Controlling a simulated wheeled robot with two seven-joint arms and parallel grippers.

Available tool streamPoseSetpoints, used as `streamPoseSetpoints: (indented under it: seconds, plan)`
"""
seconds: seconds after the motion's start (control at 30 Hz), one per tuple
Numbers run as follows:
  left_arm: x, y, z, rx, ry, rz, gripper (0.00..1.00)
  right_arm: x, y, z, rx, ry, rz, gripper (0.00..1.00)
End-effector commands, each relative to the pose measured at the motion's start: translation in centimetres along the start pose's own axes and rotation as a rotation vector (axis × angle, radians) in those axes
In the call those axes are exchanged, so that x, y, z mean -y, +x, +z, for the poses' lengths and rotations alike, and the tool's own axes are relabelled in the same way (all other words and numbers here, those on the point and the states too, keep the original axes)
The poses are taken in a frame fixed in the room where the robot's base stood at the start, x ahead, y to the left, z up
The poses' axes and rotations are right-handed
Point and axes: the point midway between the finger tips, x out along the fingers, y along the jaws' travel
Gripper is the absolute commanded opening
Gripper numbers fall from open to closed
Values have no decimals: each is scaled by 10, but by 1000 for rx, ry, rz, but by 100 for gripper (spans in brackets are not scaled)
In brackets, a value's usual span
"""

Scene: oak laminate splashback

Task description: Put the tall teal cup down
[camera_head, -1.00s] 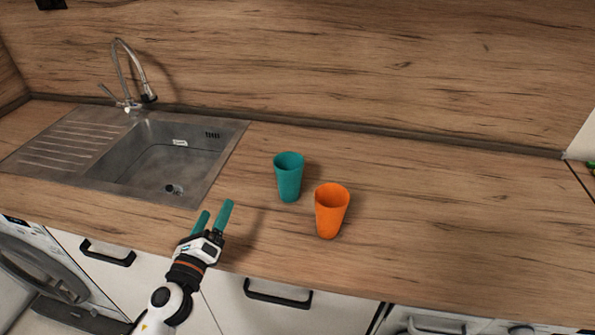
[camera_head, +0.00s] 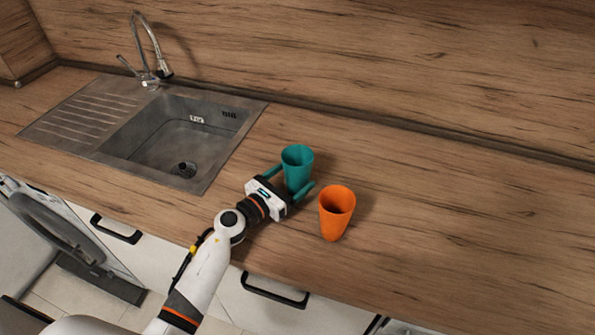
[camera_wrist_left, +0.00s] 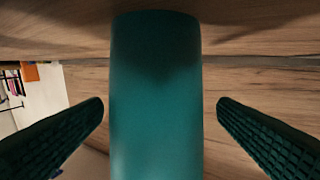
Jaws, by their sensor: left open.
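The tall teal cup (camera_head: 298,165) stands upright on the wooden counter, to the right of the sink. My left gripper (camera_head: 290,181) is open around it, with one finger on each side. In the left wrist view the teal cup (camera_wrist_left: 156,100) fills the middle, between the two spread fingers (camera_wrist_left: 160,112) with a visible gap on each side. The lower part of the cup is partly hidden by the gripper in the head view. My right gripper is not in view.
An orange cup (camera_head: 336,212) stands on the counter close to the right of my left gripper. A steel sink (camera_head: 215,150) with a tap (camera_head: 150,50) is at the left. The counter (camera_head: 460,220) is clear to the right.

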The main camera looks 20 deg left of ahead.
Motion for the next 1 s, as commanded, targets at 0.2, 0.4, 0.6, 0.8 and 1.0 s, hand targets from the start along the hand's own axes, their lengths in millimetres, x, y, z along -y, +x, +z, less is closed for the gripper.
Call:
streamPoseSetpoints:
  seconds: [0.2, 0.4, 0.6, 0.8, 1.0]
  plan:
    - [-2, 32, -1, -1, -4, -1, 82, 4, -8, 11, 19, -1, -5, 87]
    - [-2, 38, 1, 1, -1, -1, 82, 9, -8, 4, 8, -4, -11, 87]
    - [-2, 38, 1, 0, -1, -1, 69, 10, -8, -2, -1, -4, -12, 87]
    - [-2, 38, 1, 0, -1, -1, 36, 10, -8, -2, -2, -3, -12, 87]
    - [-2, 38, 0, 0, -1, -1, 31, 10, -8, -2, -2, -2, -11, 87]
